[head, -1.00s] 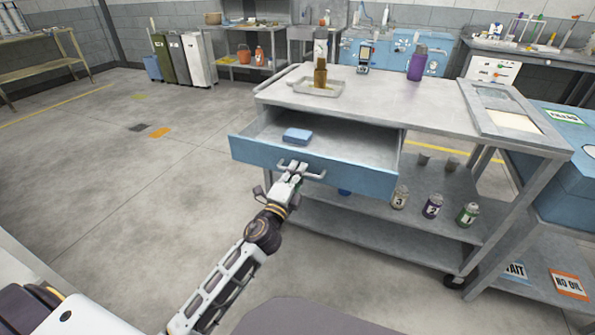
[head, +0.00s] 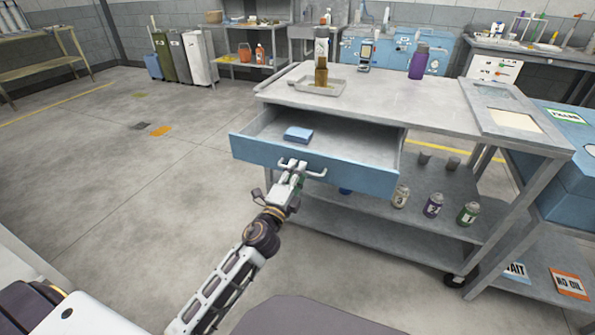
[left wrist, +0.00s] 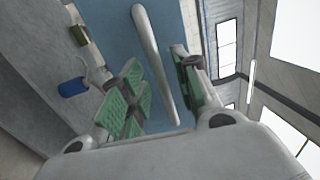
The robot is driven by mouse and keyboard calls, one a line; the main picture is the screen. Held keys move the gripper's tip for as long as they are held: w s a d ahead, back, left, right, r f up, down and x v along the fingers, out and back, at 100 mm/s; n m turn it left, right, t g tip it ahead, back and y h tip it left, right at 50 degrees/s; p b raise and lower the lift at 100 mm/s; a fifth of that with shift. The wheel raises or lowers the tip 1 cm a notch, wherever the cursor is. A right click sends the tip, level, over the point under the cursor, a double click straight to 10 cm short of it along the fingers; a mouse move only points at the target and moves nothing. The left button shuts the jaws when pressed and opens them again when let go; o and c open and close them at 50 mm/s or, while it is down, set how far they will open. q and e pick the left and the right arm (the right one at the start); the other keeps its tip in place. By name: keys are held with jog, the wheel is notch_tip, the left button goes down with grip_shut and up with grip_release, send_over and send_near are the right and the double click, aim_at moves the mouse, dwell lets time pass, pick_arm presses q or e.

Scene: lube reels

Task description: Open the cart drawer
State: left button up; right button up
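The cart drawer (head: 330,178) has a blue front and stands pulled out of the grey metal cart (head: 420,98), its inside showing. A blue block-like item (head: 298,134) lies in it. The drawer's pale bar handle (head: 315,174) is on the front. My left gripper (head: 292,178) is at the handle's left part. In the left wrist view the green-padded fingers of my left gripper (left wrist: 157,62) are spread, one on each side of the handle (left wrist: 150,50), with gaps showing. The blue drawer front (left wrist: 110,30) is behind it. My right gripper is not in view.
Several small bottles (head: 433,206) stand on the lower shelf. A blue cart (head: 560,170) stands at the right.

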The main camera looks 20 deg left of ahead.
pick_arm(q)
jog(key=s+f, duration=0.1)
jog(key=s, duration=0.5)
jog(key=shift+a, duration=0.15)
dwell(0.3)
jog(key=shift+s, duration=0.1)
jog(key=shift+f, duration=0.1)
dwell(0.5)
